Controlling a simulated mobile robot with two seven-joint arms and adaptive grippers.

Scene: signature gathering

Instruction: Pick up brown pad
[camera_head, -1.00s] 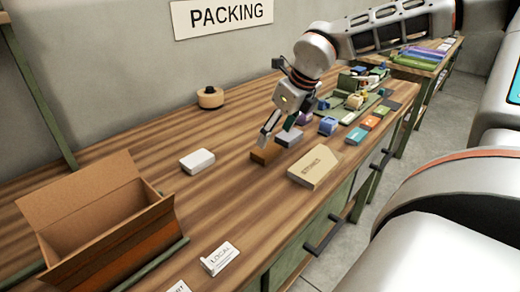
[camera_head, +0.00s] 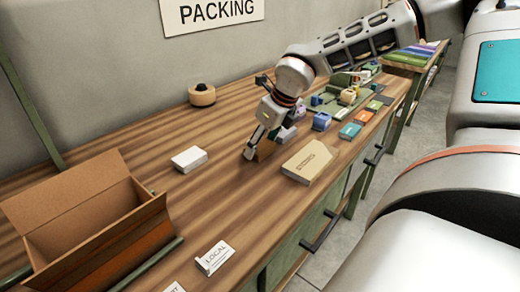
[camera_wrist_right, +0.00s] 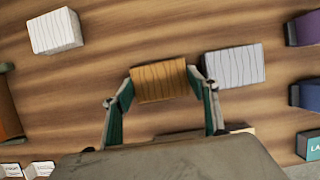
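The brown pad (camera_head: 265,149) is on or just above the wooden table, with my right gripper (camera_head: 260,140) down at it and a finger hiding part of it. In the right wrist view the brown pad (camera_wrist_right: 160,81) lies between the two fingertips of my right gripper (camera_wrist_right: 162,84). Both tips sit flush against its opposite sides, and the gripper looks shut on it. I cannot tell any lift. My left gripper is not in view.
A grey pad (camera_wrist_right: 235,66) lies close beside the right fingertip. A white pad (camera_head: 189,159), a tape roll (camera_head: 202,95) and an open cardboard box (camera_head: 75,207) stand to the left. A tan parcel (camera_head: 311,160) lies to the right. Bare table (camera_head: 215,190) lies between.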

